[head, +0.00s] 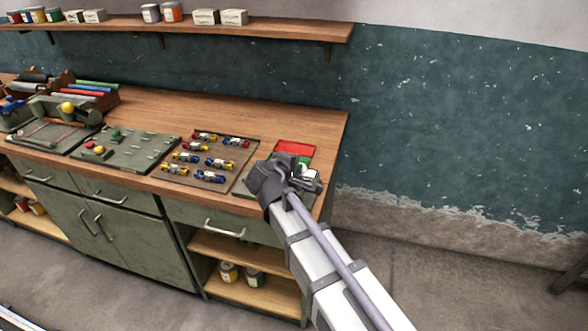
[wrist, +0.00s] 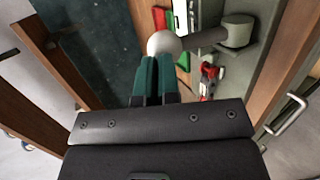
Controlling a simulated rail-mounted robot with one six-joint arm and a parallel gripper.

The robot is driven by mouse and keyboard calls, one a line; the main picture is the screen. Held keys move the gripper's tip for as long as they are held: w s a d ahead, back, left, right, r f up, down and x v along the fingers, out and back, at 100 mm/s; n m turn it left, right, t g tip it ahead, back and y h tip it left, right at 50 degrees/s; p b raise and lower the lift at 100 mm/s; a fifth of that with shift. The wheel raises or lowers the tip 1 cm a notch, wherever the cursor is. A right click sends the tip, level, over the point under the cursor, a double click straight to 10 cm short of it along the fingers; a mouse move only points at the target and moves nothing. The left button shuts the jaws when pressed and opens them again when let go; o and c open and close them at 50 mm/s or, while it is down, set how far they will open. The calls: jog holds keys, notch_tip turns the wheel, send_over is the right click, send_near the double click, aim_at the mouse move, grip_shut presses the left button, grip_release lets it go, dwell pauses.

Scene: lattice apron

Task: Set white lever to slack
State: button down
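The white lever's round knob (wrist: 163,44) shows in the wrist view, on a dark arm (wrist: 205,37) that runs right to a grey-green pivot (wrist: 237,31). My gripper (wrist: 155,62) has its two teal fingers close together, with the tips right at the knob's near side; whether they touch it I cannot tell. In the head view my gripper (head: 300,180) is over the panel at the bench's right end and hides most of the lever. A red field (head: 293,147) and a green field (head: 303,158) show beside it; the red field also shows in the wrist view (wrist: 160,19).
Left of the panel, a brown board (head: 206,160) holds several small coloured pieces. Further left is a green-grey plate (head: 130,150) with knobs. The bench's right edge is close to the panel, with open floor beyond. A shelf (head: 200,28) hangs above.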

jog(key=r+p+v, duration=0.1)
jog(key=p+v, duration=0.6)
jog(key=v, duration=0.7)
jog(key=shift+w+p, duration=0.3)
jog(key=shift+p, duration=0.05)
jog(key=s+d+f+m+g+y, duration=0.1)
jog(key=s+d+f+m+g, duration=0.5)
jog(key=d+f+m+g, duration=0.3)
jog(key=s+d+m+g+y, duration=0.2)
jog(key=d+m, duration=0.3)
jog(key=d, duration=1.3)
jog(key=shift+m+y, duration=0.4)
jog(key=shift+y, duration=0.3)
